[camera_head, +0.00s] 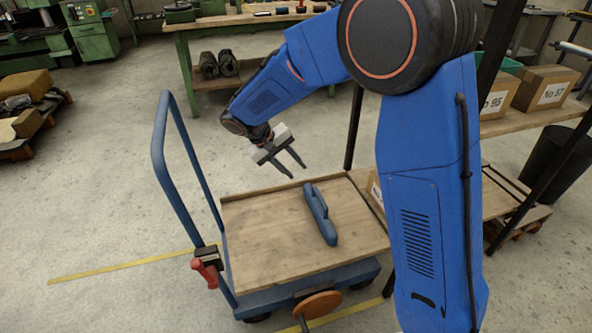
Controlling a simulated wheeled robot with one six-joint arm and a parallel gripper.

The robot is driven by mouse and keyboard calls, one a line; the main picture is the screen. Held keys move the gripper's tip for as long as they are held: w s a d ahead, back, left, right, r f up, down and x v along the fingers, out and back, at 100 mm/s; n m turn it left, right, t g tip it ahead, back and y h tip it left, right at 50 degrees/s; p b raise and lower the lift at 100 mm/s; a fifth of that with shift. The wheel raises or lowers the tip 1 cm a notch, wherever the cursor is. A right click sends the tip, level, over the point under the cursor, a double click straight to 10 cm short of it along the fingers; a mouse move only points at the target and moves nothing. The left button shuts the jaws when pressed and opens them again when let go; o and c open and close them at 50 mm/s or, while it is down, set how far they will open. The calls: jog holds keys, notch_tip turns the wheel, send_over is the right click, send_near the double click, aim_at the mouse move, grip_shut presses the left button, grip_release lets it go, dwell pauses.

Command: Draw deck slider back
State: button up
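A blue elongated piece with a raised grip, which looks like the deck slider (321,218), is on the wooden deck (265,235) of a blue cart. It runs from the middle of the deck toward its near right side. My gripper (297,171) is in the air above the far part of the deck, beyond the slider in the picture. Its two dark fingers are apart with nothing between them, and it does not touch the slider. Whether the slider sits in a track cannot be seen.
The cart's blue push handle (160,140) rises at the left, with a red grip (207,272) low on it. An orange disc (318,304) is at the near edge. A shelf with cardboard boxes (545,90) stands right. Open floor lies left.

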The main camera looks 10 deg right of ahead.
jog(key=shift+v, duration=0.85)
jog(key=y, duration=0.4)
send_over(319, 195)
jog(key=a, duration=0.4)
jog(key=shift+g, duration=0.4)
jog(key=x, duration=1.7)
jog(key=shift+s, duration=0.25)
jog(key=shift+a, duration=0.1)
grip_shut()
